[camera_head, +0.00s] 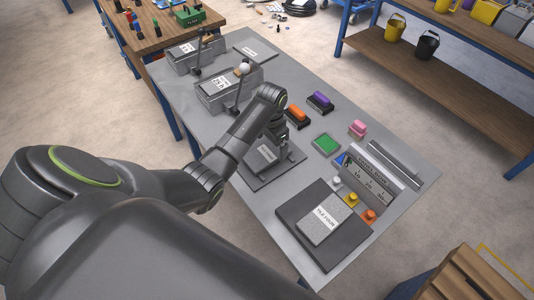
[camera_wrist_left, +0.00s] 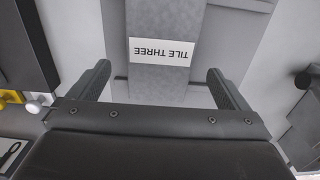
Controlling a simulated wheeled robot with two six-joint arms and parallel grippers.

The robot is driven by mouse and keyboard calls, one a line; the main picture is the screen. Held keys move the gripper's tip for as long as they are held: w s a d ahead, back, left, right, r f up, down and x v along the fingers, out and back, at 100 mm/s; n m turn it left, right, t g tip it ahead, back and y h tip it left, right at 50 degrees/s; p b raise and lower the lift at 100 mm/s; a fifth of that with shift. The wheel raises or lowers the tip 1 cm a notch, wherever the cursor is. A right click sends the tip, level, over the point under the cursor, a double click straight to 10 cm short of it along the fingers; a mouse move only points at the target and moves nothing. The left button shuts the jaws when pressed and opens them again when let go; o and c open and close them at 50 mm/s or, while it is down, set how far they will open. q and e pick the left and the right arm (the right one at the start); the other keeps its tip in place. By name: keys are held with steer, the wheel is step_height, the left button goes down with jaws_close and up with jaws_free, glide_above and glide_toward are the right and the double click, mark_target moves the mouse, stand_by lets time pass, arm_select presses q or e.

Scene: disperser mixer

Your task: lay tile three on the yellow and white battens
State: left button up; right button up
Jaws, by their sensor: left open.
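Tile three (camera_wrist_left: 170,88), a light grey slab with a white label, lies between the fingers of my left gripper (camera_wrist_left: 160,80) in the left wrist view, with a gap on each side. In the head view the open left gripper (camera_head: 275,146) is over tile three (camera_head: 266,154), partly covering it, on a dark grey mat (camera_head: 287,172). A white-topped piece (camera_head: 337,183) and a yellow-topped piece (camera_head: 352,199) stand beside the mat under tile four; I cannot tell whether these are the battens. They also show in the wrist view as white (camera_wrist_left: 36,104) and yellow (camera_wrist_left: 11,96).
Tile four (camera_head: 322,217) lies on a dark mat (camera_head: 312,252) at the near end. An orange-topped piece (camera_head: 369,216), a green block (camera_head: 326,144), a lettered board (camera_head: 373,178) and metal strips (camera_head: 397,163) are nearby. Two lever machines (camera_head: 228,90) stand farther along the table.

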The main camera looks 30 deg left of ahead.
mark_target(271, 151)
arm_select(q)
steer(key=shift+f, duration=1.5)
steer(key=c, duration=1.4)
steer(key=shift+w+r, duration=0.1)
steer(key=shift+r, duration=0.05)
steer(key=shift+c, duration=0.8)
